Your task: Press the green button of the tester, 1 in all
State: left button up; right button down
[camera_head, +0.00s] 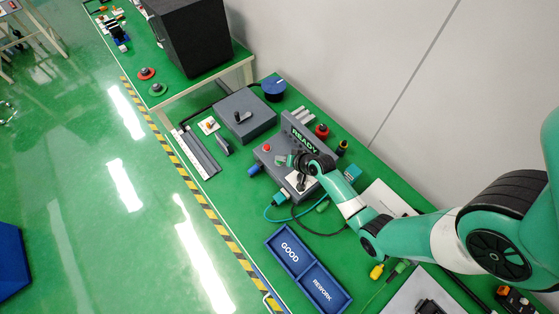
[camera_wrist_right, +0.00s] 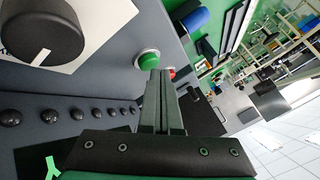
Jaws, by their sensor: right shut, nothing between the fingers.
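The tester (camera_head: 263,166) is a grey box on the green bench, with a raised display reading READY (camera_head: 304,141). In the right wrist view its green button (camera_wrist_right: 147,58) sits on the panel in a pale ring, with the red button (camera_wrist_right: 171,74) beyond it. The red button also shows in the head view (camera_head: 267,147). My right gripper (camera_wrist_right: 160,74) is shut and empty, its tips beside the green button's lower edge. I cannot tell whether they touch it. In the head view my right gripper (camera_head: 292,160) is over the panel. My left gripper is not in view.
A black knob (camera_wrist_right: 40,28) on a white plate and a row of dark studs lie on the panel. Cables (camera_head: 300,222) run in front of the tester. Blue GOOD and REWORK trays (camera_head: 268,243) stand nearer. A grey box with a lever (camera_head: 258,127) is to the left.

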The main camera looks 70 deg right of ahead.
aim_at(281, 163)
jog(key=shift+f+b, duration=0.35)
jog(key=shift+f, duration=0.1)
dwell(0.6)
jog(key=shift+r, duration=0.1)
jog(key=shift+r+p, duration=0.75)
jog(key=shift+p, duration=0.15)
notch_tip(281, 163, up, 5)
jog(key=p, duration=0.5)
jog(key=shift+r, duration=0.15)
dwell(0.3)
